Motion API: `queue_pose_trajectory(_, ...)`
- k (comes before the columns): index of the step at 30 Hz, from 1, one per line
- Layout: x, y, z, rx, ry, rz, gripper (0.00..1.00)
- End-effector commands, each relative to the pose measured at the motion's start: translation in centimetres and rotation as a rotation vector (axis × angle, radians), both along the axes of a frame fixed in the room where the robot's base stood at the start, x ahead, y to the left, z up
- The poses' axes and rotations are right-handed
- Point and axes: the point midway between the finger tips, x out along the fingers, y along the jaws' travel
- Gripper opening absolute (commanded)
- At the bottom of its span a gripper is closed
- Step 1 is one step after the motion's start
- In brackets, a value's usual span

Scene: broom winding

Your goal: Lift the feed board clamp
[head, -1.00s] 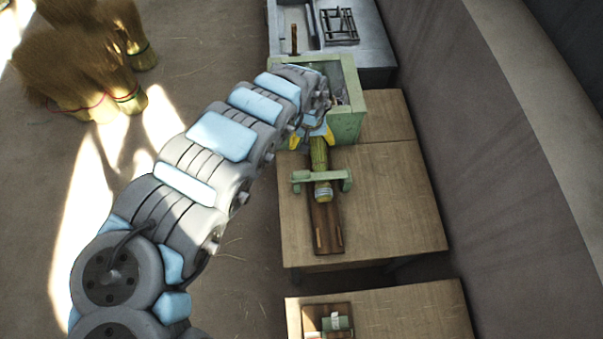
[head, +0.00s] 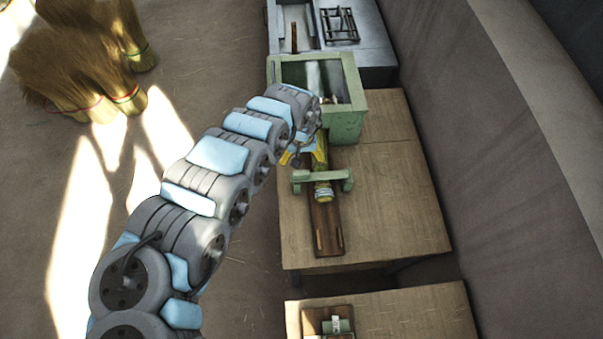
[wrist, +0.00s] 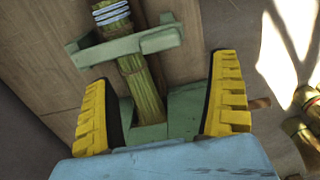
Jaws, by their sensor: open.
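My gripper (head: 303,158), with yellow fingers, is open just behind the clamp. In the wrist view my gripper (wrist: 161,75) has a green block (wrist: 184,112) between its fingers. I cannot tell whether it touches the block.
A green open box (head: 346,124) stands behind the clamp, with a grey bench (head: 374,62) beyond. A second table (head: 410,315) with a small green fixture (head: 338,326) is nearer. Straw bundles (head: 85,65) stand on the floor at left. The table right of the board is clear.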

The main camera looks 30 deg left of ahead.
Motion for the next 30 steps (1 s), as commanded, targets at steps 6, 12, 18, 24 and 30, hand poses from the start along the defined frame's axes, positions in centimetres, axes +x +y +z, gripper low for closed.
queue_pose_trajectory(6,-0.1,-0.2,-2.7,-0.004,0.002,-0.001,0.91)
queue_pose_trajectory(12,-0.2,-0.3,-5.0,-0.005,0.005,-0.001,0.91)
queue_pose_trajectory(18,-0.1,-0.3,-6.9,-0.004,0.003,0.000,0.91)
queue_pose_trajectory(24,0.1,-0.2,-8.6,-0.003,-0.001,-0.001,0.91)
queue_pose_trajectory(30,-0.1,-0.2,-10.0,-0.004,0.002,0.001,0.91)
